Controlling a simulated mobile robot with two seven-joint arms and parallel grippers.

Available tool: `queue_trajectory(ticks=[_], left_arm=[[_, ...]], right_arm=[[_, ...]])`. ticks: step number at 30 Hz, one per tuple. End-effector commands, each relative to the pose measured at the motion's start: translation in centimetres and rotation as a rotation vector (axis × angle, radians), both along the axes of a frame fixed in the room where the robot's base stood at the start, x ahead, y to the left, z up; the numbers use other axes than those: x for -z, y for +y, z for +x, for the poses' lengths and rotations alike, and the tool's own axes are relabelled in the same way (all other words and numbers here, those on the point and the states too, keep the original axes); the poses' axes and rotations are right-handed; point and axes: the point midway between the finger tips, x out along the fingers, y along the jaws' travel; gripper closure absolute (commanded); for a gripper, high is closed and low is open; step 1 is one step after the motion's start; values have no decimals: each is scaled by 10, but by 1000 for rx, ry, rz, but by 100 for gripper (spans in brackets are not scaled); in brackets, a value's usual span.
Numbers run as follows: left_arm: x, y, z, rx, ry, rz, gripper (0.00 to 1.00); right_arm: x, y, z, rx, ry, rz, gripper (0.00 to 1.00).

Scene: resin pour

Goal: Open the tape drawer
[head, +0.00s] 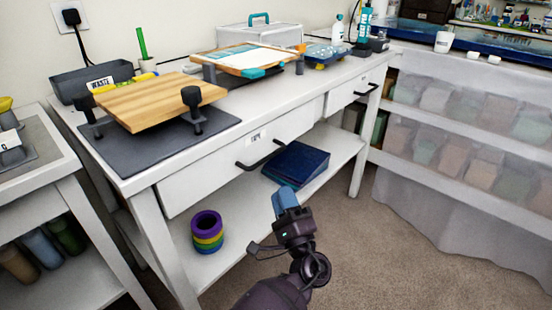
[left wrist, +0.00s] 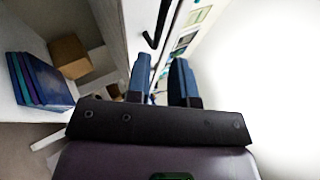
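The white drawer (head: 215,172) with a small label is in the front of the white workbench, left of centre in the head view. It looks shut, and its label is too small to read surely. Its black bar handle (head: 262,160) sticks out from the front. My left gripper (head: 285,197), dark with blue fingers, is in front of and below the handle, apart from it. In the left wrist view, the two blue fingers (left wrist: 161,78) stand apart with nothing between them, and a black handle (left wrist: 157,25) shows beyond them. My right gripper is not in view.
A second drawer with a black handle (head: 366,90) is further right. On the lower shelf are a dark blue stack (head: 296,164) and several rolls of coloured tape (head: 207,232). The carpet (head: 390,250) in front is clear.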

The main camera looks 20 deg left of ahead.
Motion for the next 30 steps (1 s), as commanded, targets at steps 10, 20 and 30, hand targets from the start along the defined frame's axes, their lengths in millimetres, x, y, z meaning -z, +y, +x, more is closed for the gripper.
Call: queue_trajectory(ticks=[10, 20, 30], left_arm=[[-29, 32, 32, 0, -4, -1, 78], [-49, 58, 59, 0, -2, -1, 78], [-53, 63, 64, 1, 1, -1, 78]], right_arm=[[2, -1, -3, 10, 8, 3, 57], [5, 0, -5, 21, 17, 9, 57], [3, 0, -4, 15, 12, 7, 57]])
